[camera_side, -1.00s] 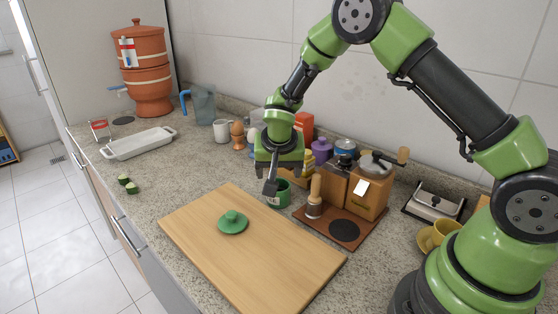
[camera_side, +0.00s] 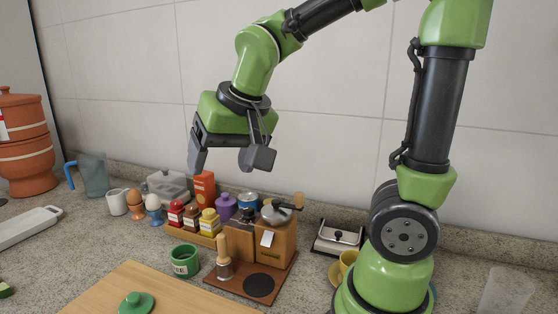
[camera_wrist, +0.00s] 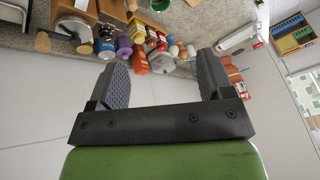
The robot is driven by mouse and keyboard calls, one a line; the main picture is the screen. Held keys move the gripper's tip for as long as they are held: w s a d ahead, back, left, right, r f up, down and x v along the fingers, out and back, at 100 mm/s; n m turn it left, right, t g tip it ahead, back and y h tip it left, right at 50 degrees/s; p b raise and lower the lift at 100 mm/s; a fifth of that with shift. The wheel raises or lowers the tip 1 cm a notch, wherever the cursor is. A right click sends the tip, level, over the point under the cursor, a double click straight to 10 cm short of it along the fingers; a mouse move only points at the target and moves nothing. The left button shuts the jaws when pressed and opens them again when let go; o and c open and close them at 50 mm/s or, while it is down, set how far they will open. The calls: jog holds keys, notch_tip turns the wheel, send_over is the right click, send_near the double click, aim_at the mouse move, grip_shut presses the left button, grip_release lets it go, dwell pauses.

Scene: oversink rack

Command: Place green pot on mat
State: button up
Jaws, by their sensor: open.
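The green pot (camera_side: 185,261) stands upright and open on the stone counter in the side view, with a pale label on its front. Its green lid (camera_side: 136,304) lies apart on the wooden cutting board (camera_side: 112,289). A round black mat (camera_side: 259,287) lies on a brown base, right of the pot and in front of the wooden grinder boxes. My gripper (camera_side: 228,162) hangs high above the counter, well clear of the pot, jaws wide apart. In the wrist view my gripper (camera_wrist: 163,70) has nothing between its fingers.
A wooden-handled tool (camera_side: 223,258) stands between pot and mat. Behind are spice jars (camera_side: 192,216), a purple jar (camera_side: 226,206) and a grinder box (camera_side: 274,243). A yellow cup (camera_side: 347,262) sits by my base. The air around my gripper is free.

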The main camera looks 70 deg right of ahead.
jog(key=s+a+r+n+t+y, duration=0.1)
jog(key=s+a+r+n+y, duration=0.1)
jog(key=s, duration=0.7)
jog(key=shift+s+a+r+t, duration=0.2)
jog(key=shift+a+t, duration=0.2)
jog(key=shift+a, duration=0.15)
jog(key=o, duration=0.3)
jog(key=shift+s+a+f+n+y, duration=0.1)
jog(key=shift+s+a+n+y, duration=0.15)
jog(key=shift+s+n+y, duration=0.25)
jog(key=shift+o, duration=0.2)
